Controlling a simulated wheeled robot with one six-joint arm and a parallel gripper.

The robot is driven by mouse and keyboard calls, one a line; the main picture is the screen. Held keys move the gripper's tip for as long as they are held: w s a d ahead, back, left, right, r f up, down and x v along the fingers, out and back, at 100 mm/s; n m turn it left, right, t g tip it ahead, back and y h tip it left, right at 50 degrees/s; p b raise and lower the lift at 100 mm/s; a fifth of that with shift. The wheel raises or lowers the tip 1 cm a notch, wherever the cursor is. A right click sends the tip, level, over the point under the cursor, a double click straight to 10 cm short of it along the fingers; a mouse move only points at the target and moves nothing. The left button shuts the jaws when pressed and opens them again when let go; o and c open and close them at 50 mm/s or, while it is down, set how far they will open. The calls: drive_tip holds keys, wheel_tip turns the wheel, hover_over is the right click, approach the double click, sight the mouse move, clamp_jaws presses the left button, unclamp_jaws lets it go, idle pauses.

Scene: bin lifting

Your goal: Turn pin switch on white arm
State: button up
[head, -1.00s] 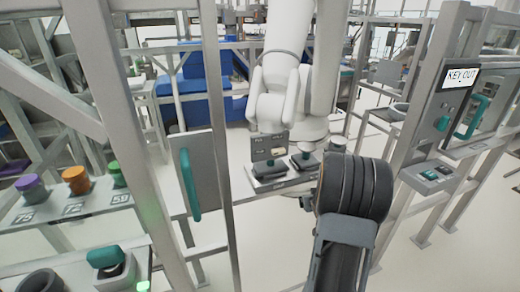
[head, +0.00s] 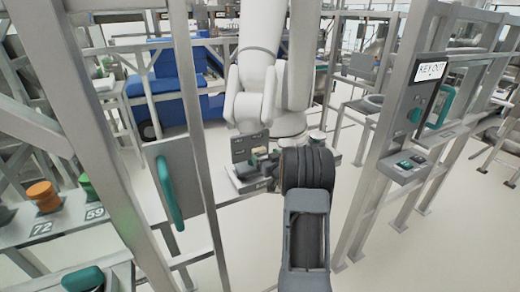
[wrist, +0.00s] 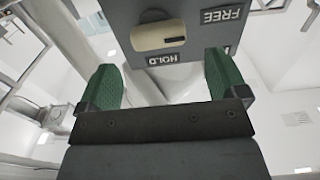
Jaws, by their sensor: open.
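The white arm (head: 262,75) stands in the middle of the head view, behind my own dark arm. A small grey panel (head: 250,146) is at its lower part. In the wrist view the grey panel (wrist: 208,16) carries the words FREE and HOLD, upside down. A cream pin switch (wrist: 150,37) sits in it beside the HOLD label, with a dark slot at its right end. My gripper (wrist: 164,72) is open, with green pads apart and nothing between them. The switch lies beyond the fingertips, between them in the picture. My own arm hides most of the gripper in the head view.
A metal frame with a grey door and teal handle (head: 171,192) stands on the left. A KEY OUT panel (head: 431,72) on posts stands on the right. Orange (head: 43,195) and green knobs are at far left. The floor right of my arm is clear.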

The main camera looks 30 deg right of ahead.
sight(260, 151)
drive_tip(key=shift+w+d+p, duration=0.2)
drive_tip(key=shift+w+d, duration=0.05)
drive_tip(key=shift+w, duration=1.25)
drive_tip(key=shift+w+d+p, duration=0.2)
drive_tip(key=shift+w, duration=1.25)
